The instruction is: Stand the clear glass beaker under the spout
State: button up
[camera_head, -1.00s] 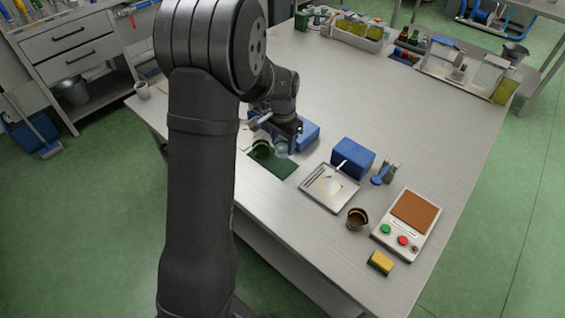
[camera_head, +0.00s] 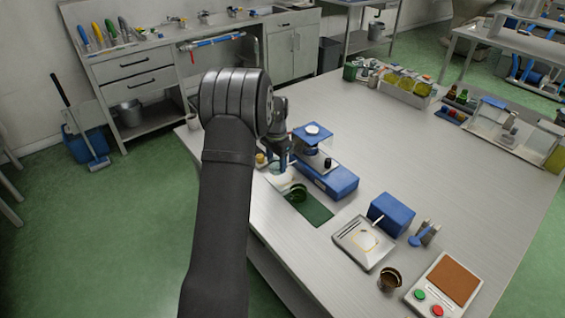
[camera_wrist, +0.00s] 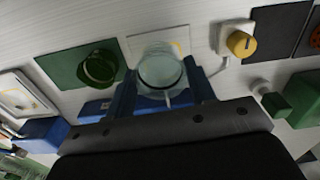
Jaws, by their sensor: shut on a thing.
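The clear glass beaker (camera_wrist: 160,72) is between the two blue fingers of my gripper (camera_wrist: 162,88) in the wrist view. My gripper is shut on it. In the wrist view the beaker overlaps a pale square sheet (camera_wrist: 146,40); I cannot tell whether it touches it. In the head view my gripper (camera_head: 281,164) is beside a blue device with a white round top (camera_head: 312,131). The beaker shows only faintly there, partly hidden by the gripper. I cannot make out the spout clearly.
A green glass (camera_head: 297,191) stands on a dark green mat (camera_head: 314,212) near the beaker. A white box with a yellow knob (camera_wrist: 240,43) is to the right in the wrist view. A tray (camera_head: 350,248) and a blue box (camera_head: 390,214) lie to the right. The table's middle is clear.

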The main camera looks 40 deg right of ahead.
aim_at(277, 162)
notch_tip(277, 162, down, 4)
jog(key=shift+r, duration=0.25)
jog(key=shift+d+f, duration=0.5)
jog(key=shift+f, duration=0.35)
jog(key=shift+d, duration=1)
jog(key=shift+d, duration=0.1)
jog(key=o, duration=0.9)
jog(key=shift+o, duration=0.4)
jog(key=shift+o, duration=1.2)
